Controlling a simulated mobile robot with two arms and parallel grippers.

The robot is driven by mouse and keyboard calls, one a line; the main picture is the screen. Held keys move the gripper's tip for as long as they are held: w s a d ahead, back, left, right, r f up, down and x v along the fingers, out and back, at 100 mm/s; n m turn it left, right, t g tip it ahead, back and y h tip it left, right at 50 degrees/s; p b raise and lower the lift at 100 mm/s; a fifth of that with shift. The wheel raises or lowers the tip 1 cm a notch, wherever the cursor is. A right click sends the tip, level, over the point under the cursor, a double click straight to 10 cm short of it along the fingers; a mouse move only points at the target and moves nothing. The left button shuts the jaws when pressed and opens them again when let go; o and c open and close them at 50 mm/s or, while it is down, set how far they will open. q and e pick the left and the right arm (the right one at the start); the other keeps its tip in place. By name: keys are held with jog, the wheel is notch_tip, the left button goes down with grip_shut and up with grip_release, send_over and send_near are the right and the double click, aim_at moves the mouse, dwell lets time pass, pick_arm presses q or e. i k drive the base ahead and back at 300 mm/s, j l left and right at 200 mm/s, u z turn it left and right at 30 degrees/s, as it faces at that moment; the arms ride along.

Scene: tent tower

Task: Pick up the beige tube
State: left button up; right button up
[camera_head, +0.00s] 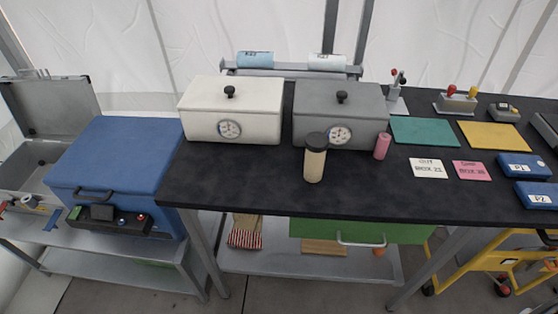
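The beige tube (314,163) stands upright on the black table, near its front edge. It has a dark cap on top. It stands in front of the grey box with a dial, overlapping it in the head view. Neither of my grippers shows in the head view.
A pink cylinder (382,146) stands just right of the tube. A white box (205,122) and a grey box (365,103) with black knobs stand behind. The black table (240,177) is clear to the tube's left. Cards (429,168) lie to the right.

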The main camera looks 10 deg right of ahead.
aim_at(314, 162)
jog(key=j+z, duration=1.2)
jog(key=k+l, duration=0.05)
jog(key=l, duration=0.05)
